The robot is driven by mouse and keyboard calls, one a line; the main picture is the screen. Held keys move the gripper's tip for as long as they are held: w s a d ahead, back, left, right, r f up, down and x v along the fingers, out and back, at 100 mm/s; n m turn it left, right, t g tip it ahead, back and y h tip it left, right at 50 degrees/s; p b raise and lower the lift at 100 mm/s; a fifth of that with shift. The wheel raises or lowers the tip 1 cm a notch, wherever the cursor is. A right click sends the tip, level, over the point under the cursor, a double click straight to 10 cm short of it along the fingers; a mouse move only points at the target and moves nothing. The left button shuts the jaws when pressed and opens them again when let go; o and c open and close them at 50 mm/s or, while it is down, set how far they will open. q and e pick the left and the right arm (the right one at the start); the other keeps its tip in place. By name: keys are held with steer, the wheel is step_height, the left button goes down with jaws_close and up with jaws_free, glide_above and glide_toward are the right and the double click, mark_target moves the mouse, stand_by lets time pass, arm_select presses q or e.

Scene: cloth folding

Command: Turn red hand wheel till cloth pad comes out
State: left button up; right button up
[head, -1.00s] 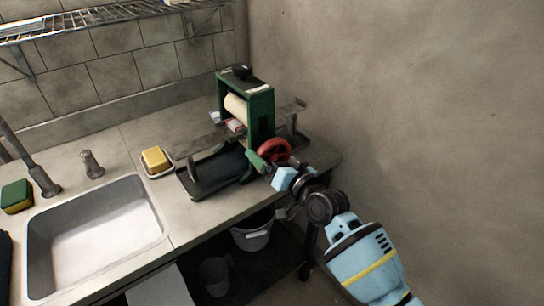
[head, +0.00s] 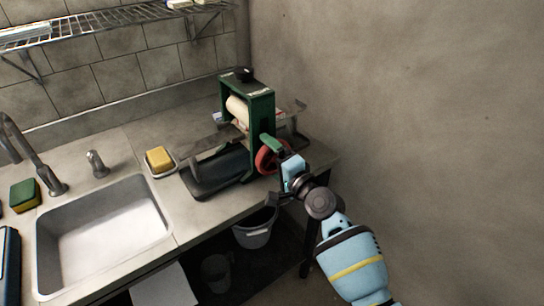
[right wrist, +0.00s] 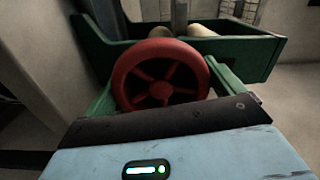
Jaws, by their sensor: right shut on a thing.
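The red hand wheel (head: 268,157) is on the near right side of a green-framed roller press (head: 262,108) on the counter. My right gripper (head: 274,150) is shut on the wheel; one green finger shows above it in the head view. In the right wrist view the wheel (right wrist: 160,76) sits between the two green fingers (right wrist: 160,93). A cream roller (head: 237,108) shows inside the frame. Small pale material shows below the roller, partly hidden; I cannot tell whether it is the cloth pad. My left gripper is not in view.
A yellow block sits on a small dish (head: 174,171) to the left. The sink (head: 45,250), tap (head: 40,165) and green sponge (head: 24,194) are farther left. A bucket (head: 254,234) stands below the counter; the wall is close on the right.

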steer(key=m, duration=0.2)
steer(key=shift+m, duration=0.3)
steer(key=shift+m+p, duration=0.3)
steer(key=o, duration=0.6)
steer(key=shift+o, duration=0.2)
steer(key=shift+s, duration=0.1)
